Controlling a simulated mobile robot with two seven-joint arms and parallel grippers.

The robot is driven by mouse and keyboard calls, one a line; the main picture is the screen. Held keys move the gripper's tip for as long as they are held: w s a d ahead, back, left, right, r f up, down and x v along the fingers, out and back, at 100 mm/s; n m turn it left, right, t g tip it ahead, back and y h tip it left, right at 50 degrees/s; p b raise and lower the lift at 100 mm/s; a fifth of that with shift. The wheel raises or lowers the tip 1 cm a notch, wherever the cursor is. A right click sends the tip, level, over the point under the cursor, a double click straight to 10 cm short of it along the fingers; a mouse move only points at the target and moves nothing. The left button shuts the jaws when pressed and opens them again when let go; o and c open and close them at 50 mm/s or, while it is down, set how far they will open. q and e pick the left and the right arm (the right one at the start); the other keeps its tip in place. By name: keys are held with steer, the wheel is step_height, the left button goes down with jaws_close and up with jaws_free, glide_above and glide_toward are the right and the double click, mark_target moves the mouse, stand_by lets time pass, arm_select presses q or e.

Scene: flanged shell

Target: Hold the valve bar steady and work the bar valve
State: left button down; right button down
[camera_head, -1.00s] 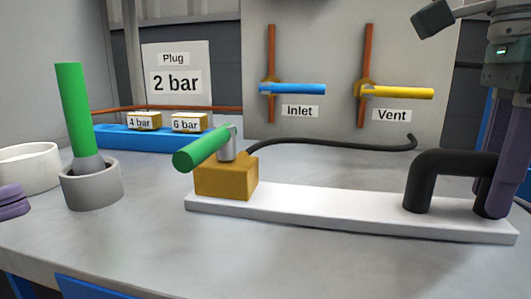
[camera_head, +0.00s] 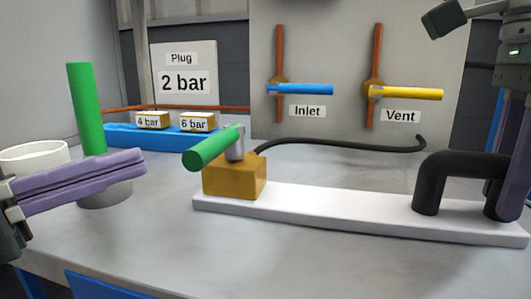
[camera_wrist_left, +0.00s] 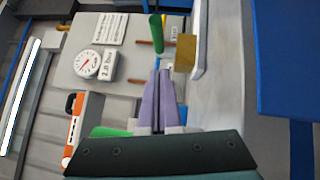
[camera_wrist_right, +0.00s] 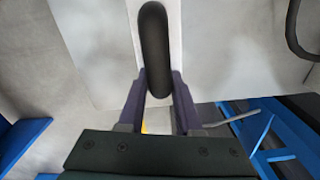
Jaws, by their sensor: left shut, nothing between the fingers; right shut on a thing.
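The valve bar is a white flat bar (camera_head: 330,212) lying on the grey bench. At its left end sits a brass valve block (camera_head: 234,178) with a green lever handle (camera_head: 210,148) pointing to the front left. At its right end stands a black arched handle (camera_head: 428,185). My right gripper (camera_head: 508,195) is shut on that black handle, which also shows between its fingers in the right wrist view (camera_wrist_right: 155,50). My left gripper (camera_head: 140,175) is shut and empty, left of the valve block and apart from it. It hides part of the grey cup. The green lever also shows in the left wrist view (camera_wrist_left: 156,35).
A green-handled tool (camera_head: 85,105) stands in a grey cup (camera_head: 105,195), beside a white bowl (camera_head: 35,155). Behind are a blue tray (camera_head: 150,138) with 4 bar and 6 bar plugs, a black hose (camera_head: 350,145), and blue Inlet (camera_head: 305,89) and yellow Vent (camera_head: 412,94) levers. The front bench is clear.

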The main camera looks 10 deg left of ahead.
mark_target(220, 152)
arm_select(q)
steer(key=d, duration=0.3)
steer(key=d+r, duration=0.1)
steer(key=shift+w+d, duration=0.35)
steer(key=shift+w, duration=0.05)
steer(key=shift+d, duration=0.1)
